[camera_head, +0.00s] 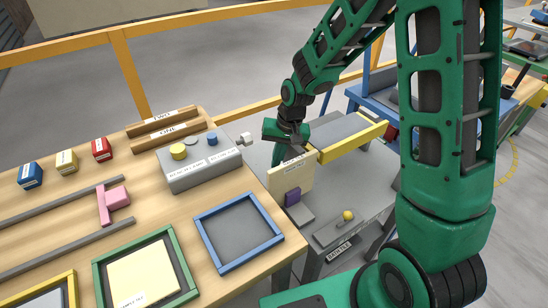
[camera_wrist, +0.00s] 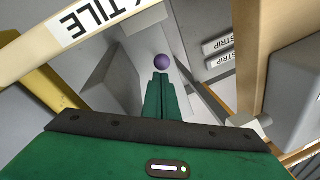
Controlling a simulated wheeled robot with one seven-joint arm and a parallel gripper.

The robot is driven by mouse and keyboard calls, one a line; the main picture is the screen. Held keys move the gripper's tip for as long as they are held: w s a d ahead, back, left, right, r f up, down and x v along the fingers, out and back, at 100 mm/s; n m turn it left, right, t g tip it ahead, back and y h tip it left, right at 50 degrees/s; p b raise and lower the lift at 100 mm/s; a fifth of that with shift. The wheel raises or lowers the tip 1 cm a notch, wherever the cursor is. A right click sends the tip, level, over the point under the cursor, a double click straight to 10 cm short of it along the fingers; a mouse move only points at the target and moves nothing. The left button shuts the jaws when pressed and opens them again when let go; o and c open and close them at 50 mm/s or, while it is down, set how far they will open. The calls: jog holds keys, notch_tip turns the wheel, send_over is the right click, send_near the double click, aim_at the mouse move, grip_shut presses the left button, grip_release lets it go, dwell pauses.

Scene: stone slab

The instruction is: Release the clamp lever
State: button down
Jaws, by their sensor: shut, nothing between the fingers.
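My gripper (camera_wrist: 161,82) is shut and empty, its green fingers pressed together. In the head view my gripper (camera_head: 287,135) is above and behind an upright cream tile (camera_head: 290,174), which hides its fingertips. In the wrist view a purple ball knob (camera_wrist: 161,63) appears just beyond the fingertips; whether they touch cannot be told. It looks like the end of the clamp lever, whose arm I cannot make out. The tile's labelled edge (camera_wrist: 125,15) crosses the upper left of that view.
A grey box (camera_head: 205,172) with yellow and blue knobs stands on the wooden table to the left. A grey fixture with a yellow ball (camera_head: 347,215) is on the grey bench at the right. A yellow-edged conveyor (camera_head: 350,143) is behind. A blue frame (camera_head: 240,265) lies on the table.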

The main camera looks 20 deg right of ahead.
jog(key=shift+w+r, duration=0.1)
jog(key=shift+r, duration=0.75)
jog(key=shift+r, duration=0.1)
jog(key=v, duration=1)
jog(key=shift+r, duration=0.25)
jog(key=shift+d, duration=0.15)
